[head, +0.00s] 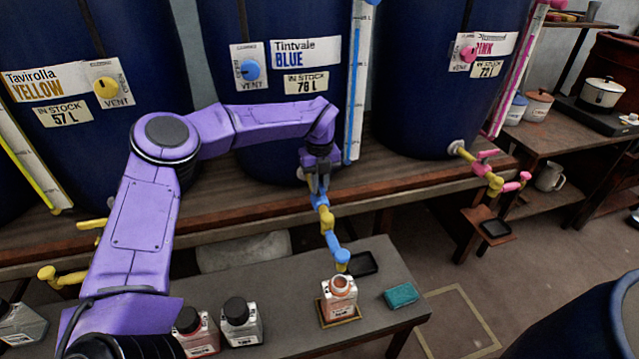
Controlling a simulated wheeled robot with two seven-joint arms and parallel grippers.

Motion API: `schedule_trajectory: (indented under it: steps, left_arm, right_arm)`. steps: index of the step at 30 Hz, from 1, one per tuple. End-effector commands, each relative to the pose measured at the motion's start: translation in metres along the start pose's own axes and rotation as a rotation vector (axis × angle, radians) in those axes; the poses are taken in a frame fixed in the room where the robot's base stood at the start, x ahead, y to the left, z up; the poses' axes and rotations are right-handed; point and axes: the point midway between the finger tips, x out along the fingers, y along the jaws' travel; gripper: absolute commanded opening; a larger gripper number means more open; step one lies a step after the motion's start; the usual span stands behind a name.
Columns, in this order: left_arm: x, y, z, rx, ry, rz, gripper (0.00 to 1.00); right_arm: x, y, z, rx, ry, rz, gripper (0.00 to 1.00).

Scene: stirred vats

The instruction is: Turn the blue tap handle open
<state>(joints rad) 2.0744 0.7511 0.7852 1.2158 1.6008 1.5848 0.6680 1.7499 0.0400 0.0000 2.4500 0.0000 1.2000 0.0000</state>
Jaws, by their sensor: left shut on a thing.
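My left gripper (318,184) reaches down from my purple arm at the blue vat's tap (328,222), which has yellow and blue parts. The gripper is shut on the blue tap handle (320,201) at the top of the tap, and its fingers partly hide it. The tap's blue spout (342,257) points down over an open-necked bottle (340,302) with a pale label. No stream shows clearly between spout and bottle. The blue vat (290,15) stands behind, with a blue vent knob (249,70) on its front. My right gripper is not in view.
The bottle stands on a small mat on the grey bench (290,280), beside a black tray (363,263) and a teal sponge (401,295). Dark-capped bottles (241,322) stand to the left. The yellow tap (62,277) and pink tap (490,175) flank the blue one.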

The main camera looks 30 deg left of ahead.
Motion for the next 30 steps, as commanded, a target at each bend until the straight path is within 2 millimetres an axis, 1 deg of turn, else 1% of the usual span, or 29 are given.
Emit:
schedule_trajectory:
  steps: [2,3,4,12,14,17,24,27,30]
  left_arm:
    - [-0.001,0.0,0.0,-0.002,0.001,-0.001,0.0]
    - [-0.001,0.0,0.0,-0.002,0.001,-0.001,0.31]
    - [-0.001,0.0,0.0,-0.001,0.001,-0.001,0.4]
    - [-0.001,0.0,0.0,0.0,0.0,-0.001,0.41]
    - [-0.004,-0.001,0.0,0.0,-0.001,-0.002,0.41]
    - [-0.019,-0.001,0.0,0.0,-0.002,-0.003,0.41]
    - [-0.076,-0.001,0.0,0.0,-0.003,-0.003,0.41]
    - [-0.093,-0.001,0.0,-0.001,-0.002,-0.001,0.41]
    - [-0.103,-0.001,0.0,-0.001,0.0,-0.001,0.41]
  right_arm:
    - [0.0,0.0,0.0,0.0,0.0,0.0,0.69]
    - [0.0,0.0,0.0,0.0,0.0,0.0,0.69]
    - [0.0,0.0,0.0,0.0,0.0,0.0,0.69]
    - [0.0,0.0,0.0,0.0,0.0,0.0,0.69]
    - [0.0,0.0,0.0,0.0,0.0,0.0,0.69]
    - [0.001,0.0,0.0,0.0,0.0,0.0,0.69]
    - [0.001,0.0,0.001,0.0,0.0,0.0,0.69]
    - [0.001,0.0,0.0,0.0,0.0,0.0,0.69]
    - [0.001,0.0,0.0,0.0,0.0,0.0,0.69]
